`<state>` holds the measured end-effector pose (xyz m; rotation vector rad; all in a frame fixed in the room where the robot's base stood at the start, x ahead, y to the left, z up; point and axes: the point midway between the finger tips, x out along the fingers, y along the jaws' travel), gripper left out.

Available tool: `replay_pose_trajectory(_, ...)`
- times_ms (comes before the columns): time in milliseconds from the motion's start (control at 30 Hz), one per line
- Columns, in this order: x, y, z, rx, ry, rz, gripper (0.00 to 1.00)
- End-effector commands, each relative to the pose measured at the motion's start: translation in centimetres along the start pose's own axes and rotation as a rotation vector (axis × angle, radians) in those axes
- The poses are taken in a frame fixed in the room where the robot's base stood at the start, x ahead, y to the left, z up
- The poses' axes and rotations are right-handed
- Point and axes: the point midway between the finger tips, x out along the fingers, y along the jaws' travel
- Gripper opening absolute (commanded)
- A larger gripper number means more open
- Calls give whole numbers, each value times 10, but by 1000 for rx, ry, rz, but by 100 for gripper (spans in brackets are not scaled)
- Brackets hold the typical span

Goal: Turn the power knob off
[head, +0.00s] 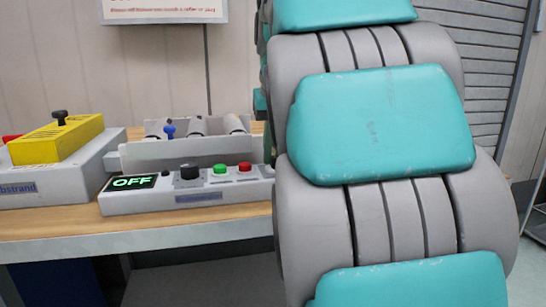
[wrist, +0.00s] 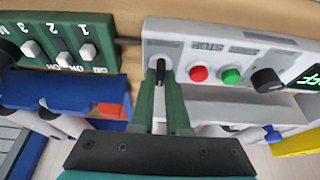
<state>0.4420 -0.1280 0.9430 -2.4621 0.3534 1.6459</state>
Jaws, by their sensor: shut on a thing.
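The control box (head: 225,190) is a light grey panel on the wooden bench. Its display (head: 133,182) reads OFF in green, and is partly cut off in the wrist view (wrist: 308,80). A slim black knob (wrist: 160,72) stands at the panel's left end in the wrist view, beside the STOP label; I take it as the power knob, its own label unreadable. My gripper (wrist: 161,80), with green fingers, is shut around this knob. In the head view my arm hides that end of the panel and my gripper.
The panel also has a red button (wrist: 198,73), a green button (wrist: 231,75) and a larger black knob (wrist: 266,80). A green switch box (wrist: 62,45) stands close by. A yellow block (head: 57,139) and a grey tray (head: 188,150) are on the bench.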

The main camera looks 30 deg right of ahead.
Motion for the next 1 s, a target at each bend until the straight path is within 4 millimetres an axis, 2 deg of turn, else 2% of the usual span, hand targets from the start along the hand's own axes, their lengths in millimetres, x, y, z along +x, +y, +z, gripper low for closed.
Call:
replay_pose_trajectory(600, -1, 2, -2, -517, -1, -216, 0)
replay_pose_trajectory(1000, -1, 4, -3, -706, 2, -292, 0)
